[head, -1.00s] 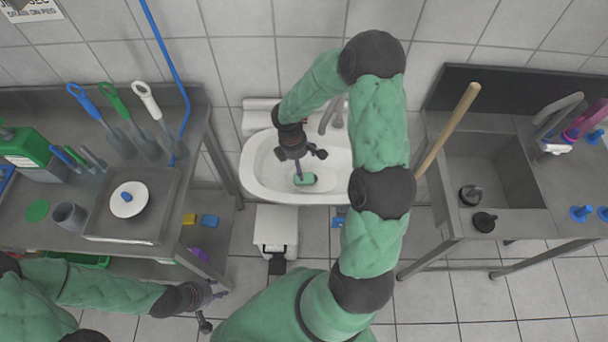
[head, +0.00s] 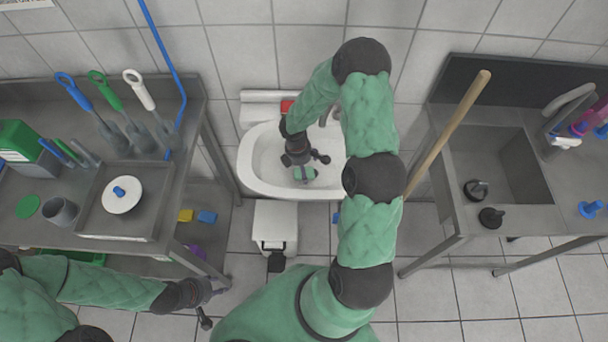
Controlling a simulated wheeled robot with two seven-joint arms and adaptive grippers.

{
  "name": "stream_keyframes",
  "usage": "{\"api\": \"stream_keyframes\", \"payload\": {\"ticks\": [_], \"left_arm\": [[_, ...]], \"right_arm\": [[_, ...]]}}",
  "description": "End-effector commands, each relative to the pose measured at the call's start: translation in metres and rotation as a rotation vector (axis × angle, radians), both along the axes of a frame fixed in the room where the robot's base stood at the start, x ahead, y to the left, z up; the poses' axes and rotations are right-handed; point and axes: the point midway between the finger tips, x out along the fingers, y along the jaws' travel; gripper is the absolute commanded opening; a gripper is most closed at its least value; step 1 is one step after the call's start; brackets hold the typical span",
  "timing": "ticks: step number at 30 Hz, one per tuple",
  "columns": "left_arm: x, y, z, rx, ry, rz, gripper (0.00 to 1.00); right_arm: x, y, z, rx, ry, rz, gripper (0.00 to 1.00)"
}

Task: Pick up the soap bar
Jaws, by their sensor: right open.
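A small green bar (head: 306,174), which looks like the soap bar, lies in the white washbasin (head: 262,185). My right gripper (head: 312,167) is open over the basin, just above and beside the bar. Its fingers partly cover the bar, and I cannot tell whether they touch it. My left gripper (head: 213,306) is low at the left, near the steel table's front leg. Its fingers look spread and empty.
A white pedal bin (head: 276,228) stands below the basin. A steel table (head: 190,215) with brushes and a tray is at the left. A steel sink unit (head: 455,215) with a leaning wooden handle (head: 450,130) is at the right. A red item (head: 287,106) sits behind the basin.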

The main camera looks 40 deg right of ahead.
Motion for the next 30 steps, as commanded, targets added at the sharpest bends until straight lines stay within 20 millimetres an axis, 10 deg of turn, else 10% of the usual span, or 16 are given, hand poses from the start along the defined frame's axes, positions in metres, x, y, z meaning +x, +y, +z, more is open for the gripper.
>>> {"api": "stream_keyframes", "payload": {"ticks": [11,18,30], "left_arm": [[0.0001,0.0,-0.0033,0.0,0.0,0.0,0.4],[0.0001,0.0,-0.0033,0.0,0.0,0.0,0.4],[0.0,0.0,-0.002,0.0,0.0,0.0,0.4]], "right_arm": [[-0.0002,-0.0018,-0.0116,0.0,-0.002,-0.002,0.97],[-0.0004,-0.0016,-0.0116,-0.001,-0.001,-0.001,0.32],[-0.0003,-0.0011,-0.0099,-0.001,-0.001,-0.001,0.32]]}}
